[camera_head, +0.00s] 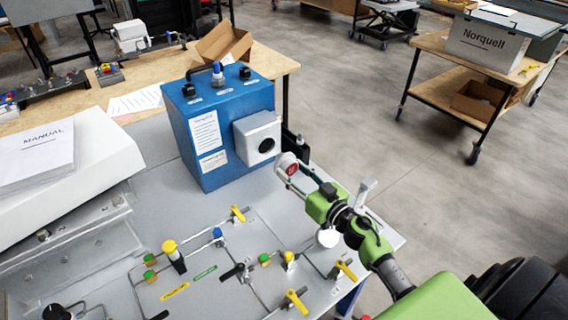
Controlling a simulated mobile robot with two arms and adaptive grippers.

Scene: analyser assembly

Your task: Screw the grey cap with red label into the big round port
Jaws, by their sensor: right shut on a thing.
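The blue analyser box (205,130) stands on the grey bench top. A light grey square housing (251,128) on its side holds the big dark round port (266,145). My right gripper (290,174) comes in from the lower right on a green arm. It is shut on the grey cap (282,161), whose red label (292,169) shows. The cap is just right of and below the port in the picture, and looks apart from it. The exact gap cannot be told. My left gripper is not in view.
A panel with pipes and yellow-handled valves (296,301) lies in front of the box. A manual (35,155) rests on a white casing at left. An open cardboard box (224,44) stands behind. The grey top between box and valves is mostly clear.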

